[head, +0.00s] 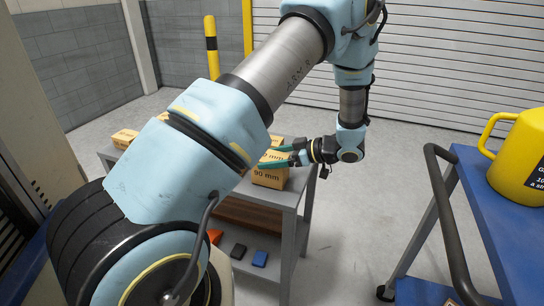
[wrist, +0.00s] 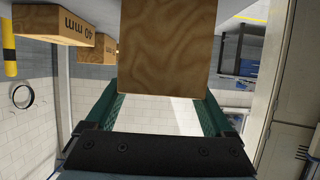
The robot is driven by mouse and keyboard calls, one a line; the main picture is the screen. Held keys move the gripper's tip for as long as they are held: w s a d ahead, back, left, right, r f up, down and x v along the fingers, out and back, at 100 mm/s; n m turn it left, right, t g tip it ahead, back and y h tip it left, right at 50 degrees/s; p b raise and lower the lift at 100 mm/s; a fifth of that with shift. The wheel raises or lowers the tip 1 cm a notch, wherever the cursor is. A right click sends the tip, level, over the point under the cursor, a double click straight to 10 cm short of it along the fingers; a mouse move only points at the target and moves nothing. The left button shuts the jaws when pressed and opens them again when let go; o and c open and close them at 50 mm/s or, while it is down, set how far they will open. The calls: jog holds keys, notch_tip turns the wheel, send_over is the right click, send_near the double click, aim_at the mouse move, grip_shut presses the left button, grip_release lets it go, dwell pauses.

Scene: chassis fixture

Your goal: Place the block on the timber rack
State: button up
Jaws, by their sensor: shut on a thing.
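My gripper (head: 272,156) is shut on a wooden block (head: 277,157), with one teal finger on each side of it. In the wrist view the held block (wrist: 168,45) shows a plain brown wood-grain face between the fingertips. The head view shows it among other blocks over the top of a grey rack (head: 298,180), which I take for the timber rack. A block marked "90 mm" (head: 267,179) sits just in front of and below the fingers. My arm hides much of the rack, and I cannot tell whether the held block touches it.
More blocks stand on the rack's left end (head: 124,138). In the wrist view a marked block (wrist: 52,25) is at upper left. Orange, black and blue items (head: 259,259) lie on the lower shelf. A blue cart (head: 480,190) with a yellow mug (head: 522,160) stands right; floor between is clear.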

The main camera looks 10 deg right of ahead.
jog(key=o, duration=1.5)
jog(key=shift+f, duration=0.15)
